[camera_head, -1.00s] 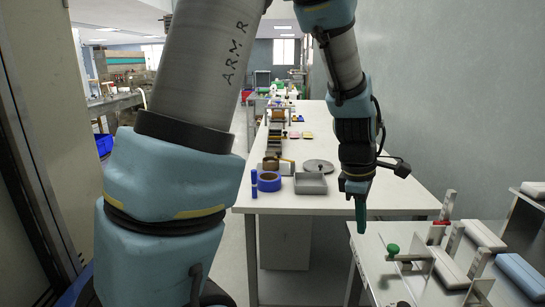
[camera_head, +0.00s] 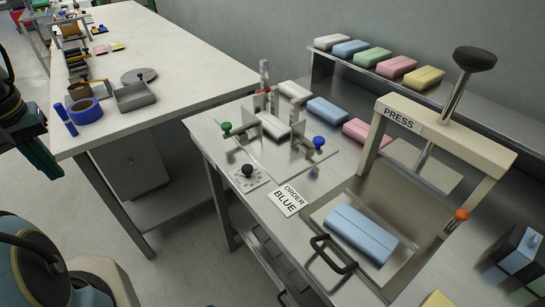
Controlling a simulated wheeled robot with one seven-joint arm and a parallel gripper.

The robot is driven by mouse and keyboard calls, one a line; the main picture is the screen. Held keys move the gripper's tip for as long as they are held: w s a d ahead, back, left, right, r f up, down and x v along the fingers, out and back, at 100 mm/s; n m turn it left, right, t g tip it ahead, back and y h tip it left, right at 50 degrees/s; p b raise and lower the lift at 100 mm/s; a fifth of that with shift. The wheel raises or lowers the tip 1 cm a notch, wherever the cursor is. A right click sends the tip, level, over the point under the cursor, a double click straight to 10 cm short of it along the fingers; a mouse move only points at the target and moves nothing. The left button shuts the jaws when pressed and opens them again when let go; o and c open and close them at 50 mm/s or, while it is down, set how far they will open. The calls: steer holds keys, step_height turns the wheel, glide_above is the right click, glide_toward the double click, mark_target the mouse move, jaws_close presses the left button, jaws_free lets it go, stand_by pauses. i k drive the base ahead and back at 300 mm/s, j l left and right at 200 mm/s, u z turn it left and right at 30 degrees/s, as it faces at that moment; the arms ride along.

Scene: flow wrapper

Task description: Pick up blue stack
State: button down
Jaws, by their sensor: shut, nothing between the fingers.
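Several blue stacks show. The largest in view is a light blue stack (camera_head: 360,235) lying flat on the plate of the press (camera_head: 440,131). Another blue stack (camera_head: 327,111) lies on the steel table between a white and a pink one. A third blue stack (camera_head: 350,48) lies on the raised back shelf. A card (camera_head: 286,199) on the table reads "ORDER BLUE". My gripper (camera_head: 40,160) is at the left edge, over the floor beside the white table, far from every blue stack. Its fingers point down, shut and empty.
The press has a black-knobbed lever (camera_head: 475,59), a cream frame and a black front handle (camera_head: 333,254). A fixture with a green knob (camera_head: 226,127) and a blue knob (camera_head: 318,142) stands left of it. White, green, pink and yellow stacks line the shelf (camera_head: 470,108).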

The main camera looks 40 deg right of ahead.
mark_target(376, 243)
steer(key=k+z, duration=0.1)
steer(key=z, duration=0.25)
steer(key=k+z, duration=0.1)
steer(key=z, duration=0.25)
steer(key=k+z, duration=0.1)
steer(key=z, duration=0.3)
